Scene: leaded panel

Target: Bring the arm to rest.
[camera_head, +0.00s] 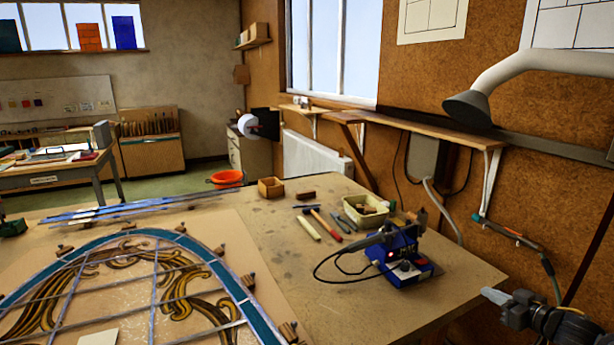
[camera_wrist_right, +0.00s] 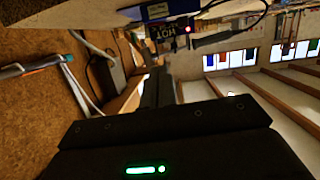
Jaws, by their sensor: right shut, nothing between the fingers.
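My right gripper (camera_head: 496,296) shows at the lower right in the head view, beside the right edge of the workbench and apart from it. It is shut and empty. In the right wrist view its dark fingers (camera_wrist_right: 158,88) lie together, with nothing between them. The leaded panel (camera_head: 155,282), with a curved blue border and brown scrollwork, lies on the bench at the lower left, far from the gripper. My left gripper is out of view.
A blue soldering station (camera_head: 404,268) with a cable stands near the bench's right edge, nearest my right gripper; it also shows in the right wrist view (camera_wrist_right: 158,12). Tools and a pale tray (camera_head: 366,211) lie behind it. A fume duct (camera_head: 468,105) hangs at the upper right.

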